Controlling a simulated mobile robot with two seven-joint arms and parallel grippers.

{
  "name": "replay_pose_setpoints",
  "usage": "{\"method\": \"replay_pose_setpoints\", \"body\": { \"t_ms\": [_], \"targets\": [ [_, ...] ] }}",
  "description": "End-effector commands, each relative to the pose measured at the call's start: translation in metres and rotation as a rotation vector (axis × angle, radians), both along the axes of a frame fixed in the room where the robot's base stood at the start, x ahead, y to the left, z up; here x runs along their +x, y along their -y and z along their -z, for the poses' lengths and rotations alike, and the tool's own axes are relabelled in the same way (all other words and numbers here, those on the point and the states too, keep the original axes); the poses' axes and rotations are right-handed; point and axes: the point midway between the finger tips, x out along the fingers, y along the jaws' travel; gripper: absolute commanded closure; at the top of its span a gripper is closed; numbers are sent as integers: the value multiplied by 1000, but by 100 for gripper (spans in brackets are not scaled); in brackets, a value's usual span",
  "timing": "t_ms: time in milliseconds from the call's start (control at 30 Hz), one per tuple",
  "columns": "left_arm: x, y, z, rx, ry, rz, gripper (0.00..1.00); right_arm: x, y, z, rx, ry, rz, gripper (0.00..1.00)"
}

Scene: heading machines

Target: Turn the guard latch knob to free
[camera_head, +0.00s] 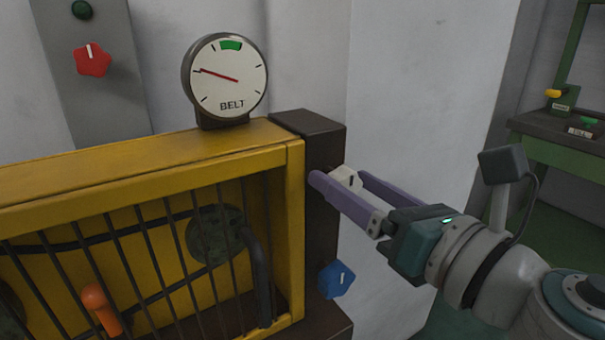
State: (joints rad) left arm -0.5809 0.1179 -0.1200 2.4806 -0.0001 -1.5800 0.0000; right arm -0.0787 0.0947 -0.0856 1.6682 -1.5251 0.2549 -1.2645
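A pale knob (346,179) with a dark mark sits on the dark post at the right end of the yellow guard. A blue knob (337,280) with a white mark sits lower on the same post; no label shows which one is the guard latch knob. My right gripper (340,178) comes in from the right with its two purple fingers apart, one on either side of the pale knob. The near finger hides part of that knob, and I cannot see contact. My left gripper is out of view.
The yellow barred guard (150,175) fills the left, with an orange handle (101,309) behind bars. A BELT dial (226,78) stands on top. A red knob (92,60) is on a grey panel at upper left. A green bench (565,150) stands far right.

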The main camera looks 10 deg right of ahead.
Motion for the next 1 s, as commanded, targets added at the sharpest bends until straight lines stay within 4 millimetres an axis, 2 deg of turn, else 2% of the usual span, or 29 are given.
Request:
{"method": "replay_pose_setpoints", "body": {
  "t_ms": [67,633,1000],
  "targets": [
    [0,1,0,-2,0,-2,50,0,0,0,0,0,0,37],
    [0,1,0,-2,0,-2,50,0,0,0,0,0,0,100],
    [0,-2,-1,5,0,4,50,0,1,0,36,-13,1,100]
  ]
}}
